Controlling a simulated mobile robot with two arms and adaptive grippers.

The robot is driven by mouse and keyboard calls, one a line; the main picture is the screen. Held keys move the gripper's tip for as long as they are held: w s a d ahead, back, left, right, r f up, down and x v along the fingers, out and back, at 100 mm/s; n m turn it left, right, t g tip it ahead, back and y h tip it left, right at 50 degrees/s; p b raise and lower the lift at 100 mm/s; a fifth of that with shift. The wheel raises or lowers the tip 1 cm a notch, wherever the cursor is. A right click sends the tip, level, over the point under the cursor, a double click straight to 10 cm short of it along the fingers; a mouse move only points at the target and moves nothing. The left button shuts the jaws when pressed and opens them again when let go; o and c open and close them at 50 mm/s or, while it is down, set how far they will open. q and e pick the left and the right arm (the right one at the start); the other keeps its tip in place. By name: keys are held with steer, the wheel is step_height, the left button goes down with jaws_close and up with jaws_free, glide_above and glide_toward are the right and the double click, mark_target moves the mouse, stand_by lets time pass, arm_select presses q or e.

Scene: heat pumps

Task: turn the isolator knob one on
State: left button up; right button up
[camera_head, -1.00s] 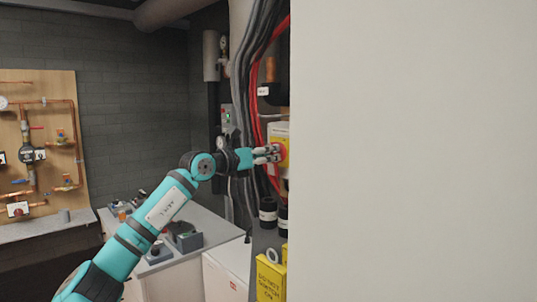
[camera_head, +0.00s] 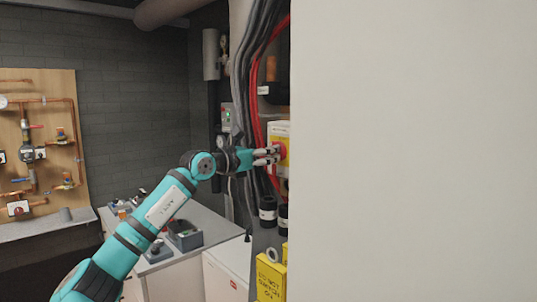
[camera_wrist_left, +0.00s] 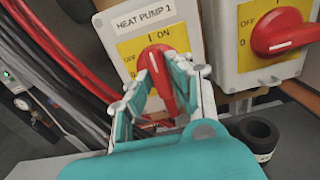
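The red isolator knob one (camera_wrist_left: 158,78) sits on a yellow plate under a "HEAT PUMP 1" label in the left wrist view. Its white pointer line leans slightly left of the "I ON" mark. My right gripper is not in view.
A second isolator with a red knob (camera_wrist_left: 285,40) stands close on the right in the wrist view. Red and black cables (camera_head: 256,80) run beside the box. A pale panel (camera_head: 415,150) fills the head view's right side. A black cylinder (camera_wrist_left: 257,135) stands below the isolators.

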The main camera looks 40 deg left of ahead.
arm_select(q)
steer(key=o, duration=0.4)
steer(key=s, duration=0.7)
steer(key=shift+s+a, duration=0.3)
steer(key=shift+a, duration=0.05)
steer(key=shift+f, duration=0.1)
stand_by(0.5)
